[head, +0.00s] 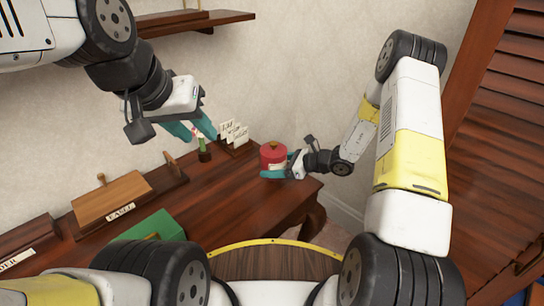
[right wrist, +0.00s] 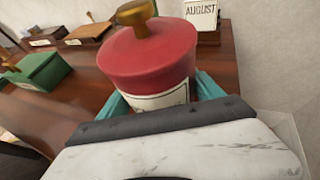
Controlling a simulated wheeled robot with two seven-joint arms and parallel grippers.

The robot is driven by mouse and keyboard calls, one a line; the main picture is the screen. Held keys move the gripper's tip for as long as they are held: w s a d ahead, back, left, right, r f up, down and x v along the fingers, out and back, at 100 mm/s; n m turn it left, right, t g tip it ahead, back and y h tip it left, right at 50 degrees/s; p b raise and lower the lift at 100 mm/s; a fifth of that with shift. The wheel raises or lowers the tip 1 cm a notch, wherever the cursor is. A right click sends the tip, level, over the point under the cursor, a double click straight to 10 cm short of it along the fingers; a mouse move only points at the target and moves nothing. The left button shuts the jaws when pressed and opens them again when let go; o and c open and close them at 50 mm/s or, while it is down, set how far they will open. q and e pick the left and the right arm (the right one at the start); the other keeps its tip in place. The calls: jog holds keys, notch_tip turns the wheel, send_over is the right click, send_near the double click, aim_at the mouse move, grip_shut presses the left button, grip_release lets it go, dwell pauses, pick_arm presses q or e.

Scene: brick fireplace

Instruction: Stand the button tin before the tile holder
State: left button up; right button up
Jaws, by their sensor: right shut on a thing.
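The button tin is a red round tin (head: 273,153) with a gold knob, near the right end of the wooden desk. It also shows large in the right wrist view (right wrist: 150,55), upright, with a pale label partly hidden. My right gripper (head: 274,168) is shut on it, with teal fingers at both sides. I cannot tell whether its base touches the desk. The tile holder (head: 236,146) carries pale lettered tiles, left of and behind the tin; one tile (right wrist: 201,14) reads "AUGUST". My left gripper (head: 201,134) is open and empty, left of the holder.
A small dark pot with a green top (head: 204,152) stands just left of the holder. A labelled wooden box (head: 112,190) and a green box (head: 150,228) sit further left. A wall shelf (head: 190,24) is above. Bare desk (head: 225,190) lies in front of the holder.

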jog(key=shift+w+a, duration=0.2)
jog(key=shift+w, duration=0.85)
jog(key=shift+f, duration=1.85)
jog(key=shift+f, duration=0.1)
jog(key=o, duration=1.6)
jog(key=shift+o, duration=0.2)
